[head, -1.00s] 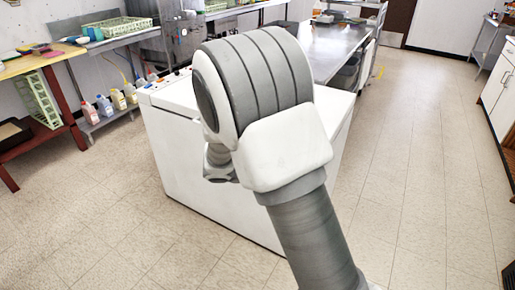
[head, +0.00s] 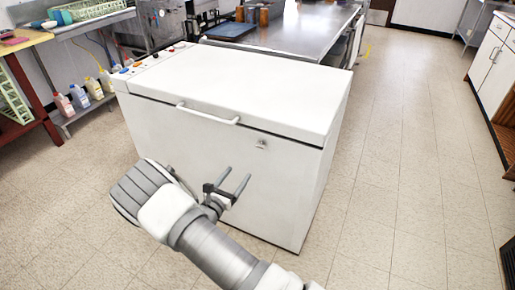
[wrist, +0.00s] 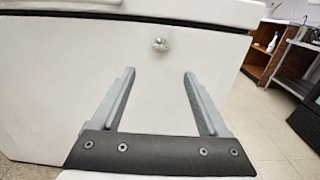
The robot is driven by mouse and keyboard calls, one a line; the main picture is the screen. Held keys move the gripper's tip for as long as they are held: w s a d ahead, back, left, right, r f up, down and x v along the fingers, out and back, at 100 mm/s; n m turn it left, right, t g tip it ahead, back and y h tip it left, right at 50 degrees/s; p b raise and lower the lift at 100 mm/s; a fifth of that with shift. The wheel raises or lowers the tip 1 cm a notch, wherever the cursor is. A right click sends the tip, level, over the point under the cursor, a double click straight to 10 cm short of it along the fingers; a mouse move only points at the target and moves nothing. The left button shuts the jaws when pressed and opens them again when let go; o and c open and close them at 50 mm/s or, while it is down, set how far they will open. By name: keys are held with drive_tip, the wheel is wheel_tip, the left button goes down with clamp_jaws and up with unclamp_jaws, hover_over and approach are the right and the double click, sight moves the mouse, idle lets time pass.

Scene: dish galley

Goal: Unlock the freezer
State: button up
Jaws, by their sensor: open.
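The freezer (head: 200,129) is a white chest with its lid (head: 235,80) shut and a white bar handle (head: 208,114) on the front. A small metal lock (head: 261,143) sits on the front face, right of the handle, below the lid. The lock also shows in the wrist view (wrist: 160,44), above and between the fingers. Whether a key is in it is too small to tell. My gripper (head: 238,178) is open and empty, in front of the freezer, below and slightly left of the lock. In the wrist view my gripper (wrist: 158,75) has its two fingers wide apart.
A steel table (head: 290,32) stands behind the freezer. Several bottles (head: 93,88) sit on a low shelf at left. Cabinets (head: 494,60) line the right side. The tiled floor (head: 400,170) right of the freezer is clear.

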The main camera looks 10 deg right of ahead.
sight(259, 147)
drive_tip(key=b+x, duration=0.2)
drive_tip(key=x, duration=1.4)
drive_tip(key=shift+w+d, duration=0.1)
drive_tip(key=shift+d, duration=0.1)
clamp_jaws()
